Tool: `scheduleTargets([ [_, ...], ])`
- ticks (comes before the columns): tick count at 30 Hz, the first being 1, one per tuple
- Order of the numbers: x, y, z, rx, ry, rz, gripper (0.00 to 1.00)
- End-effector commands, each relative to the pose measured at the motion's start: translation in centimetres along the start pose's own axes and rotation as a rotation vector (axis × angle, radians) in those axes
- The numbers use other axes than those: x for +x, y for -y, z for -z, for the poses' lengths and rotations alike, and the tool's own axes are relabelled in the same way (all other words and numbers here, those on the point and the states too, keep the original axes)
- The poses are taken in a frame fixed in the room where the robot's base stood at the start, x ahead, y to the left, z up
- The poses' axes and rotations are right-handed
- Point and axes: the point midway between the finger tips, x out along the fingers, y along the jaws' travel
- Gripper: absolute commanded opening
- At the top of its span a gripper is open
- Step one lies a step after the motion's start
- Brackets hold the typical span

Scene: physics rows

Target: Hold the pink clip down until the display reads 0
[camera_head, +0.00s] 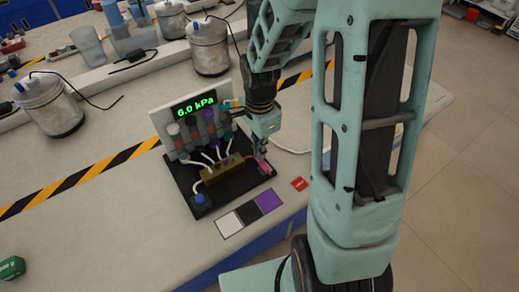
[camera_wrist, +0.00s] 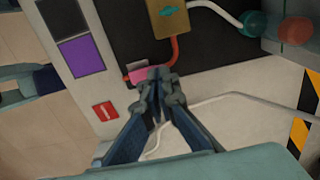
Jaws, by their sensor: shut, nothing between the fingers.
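The display (camera_head: 194,105) on the upright white panel reads 6.0 kPa in green. The pink clip (camera_head: 264,167) sits at the right front corner of the black base (camera_head: 222,184). In the wrist view the pink clip (camera_wrist: 137,75) lies by a red tube, partly hidden behind my fingertips. My gripper (camera_head: 262,151) points down at the clip, its fingers shut and empty. In the wrist view my gripper (camera_wrist: 158,76) overlaps the clip's right end. I cannot tell whether the tips touch it.
A brass block (camera_head: 222,169) with white tubes and a blue knob (camera_head: 199,199) stand on the base. A white, black and purple card (camera_head: 248,214) and a red tag (camera_head: 300,184) lie in front.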

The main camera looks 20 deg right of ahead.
Motion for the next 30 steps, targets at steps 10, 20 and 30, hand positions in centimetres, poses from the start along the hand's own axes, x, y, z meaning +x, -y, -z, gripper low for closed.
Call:
scheduleTargets([
  [10, 1.0, 0.6, -0.1, -0.004, 0.002, -0.132, 0.00],
  [20, 1.0, 0.4, 0.0, 0.000, 0.003, -0.136, 0.00],
  [30, 1.0, 0.4, 0.0, 0.000, 0.003, -0.137, 0.00],
])
